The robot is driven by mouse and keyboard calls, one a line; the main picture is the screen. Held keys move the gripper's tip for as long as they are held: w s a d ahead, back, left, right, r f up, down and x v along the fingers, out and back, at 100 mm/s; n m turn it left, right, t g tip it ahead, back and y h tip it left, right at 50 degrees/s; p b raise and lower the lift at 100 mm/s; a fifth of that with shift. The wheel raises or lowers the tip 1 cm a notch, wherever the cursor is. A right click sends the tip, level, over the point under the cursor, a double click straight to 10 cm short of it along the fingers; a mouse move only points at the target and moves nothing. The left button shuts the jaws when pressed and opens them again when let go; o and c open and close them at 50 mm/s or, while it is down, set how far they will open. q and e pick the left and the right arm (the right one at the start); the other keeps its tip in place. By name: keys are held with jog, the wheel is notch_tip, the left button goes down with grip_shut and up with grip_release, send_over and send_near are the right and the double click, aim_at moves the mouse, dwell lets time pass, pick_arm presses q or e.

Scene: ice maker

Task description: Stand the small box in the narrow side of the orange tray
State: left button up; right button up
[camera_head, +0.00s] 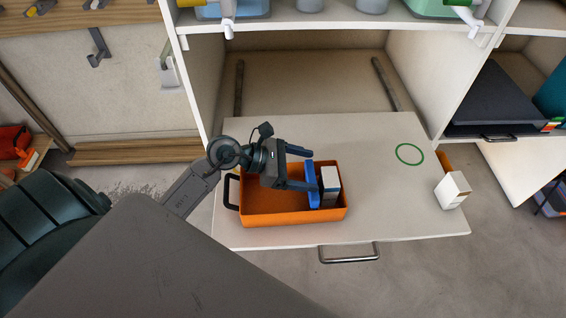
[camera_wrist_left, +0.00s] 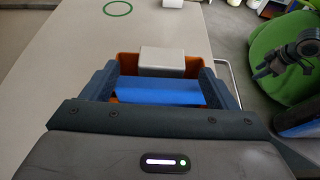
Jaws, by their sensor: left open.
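The orange tray (camera_head: 272,219) lies on the pulled-out white board, with a black handle at its left end. A blue divider (camera_head: 312,184) stands across it near the right end. A small box (camera_head: 330,180) with a white top and dark side stands upright in the narrow right side, beside the divider. In the left wrist view, its pale top (camera_wrist_left: 162,62) shows just beyond the blue divider (camera_wrist_left: 160,91). My left gripper (camera_head: 311,169) is open, its fingers over the tray near the divider; I see nothing gripped. What seems part of my right arm (camera_wrist_left: 300,48) shows at the wrist view's right edge.
A green ring (camera_head: 409,154) marks the bare board behind and right of the tray. A metal handle (camera_head: 349,255) projects from the front edge. Cabinet walls rise behind the board.

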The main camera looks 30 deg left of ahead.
pick_arm(q)
jog(key=v, duration=0.5)
jog(key=shift+s+a+r, duration=0.15)
jog(key=shift+a, duration=0.05)
pick_arm(e)
jog(key=shift+w+a+r, duration=0.1)
jog(key=shift+r, duration=0.5)
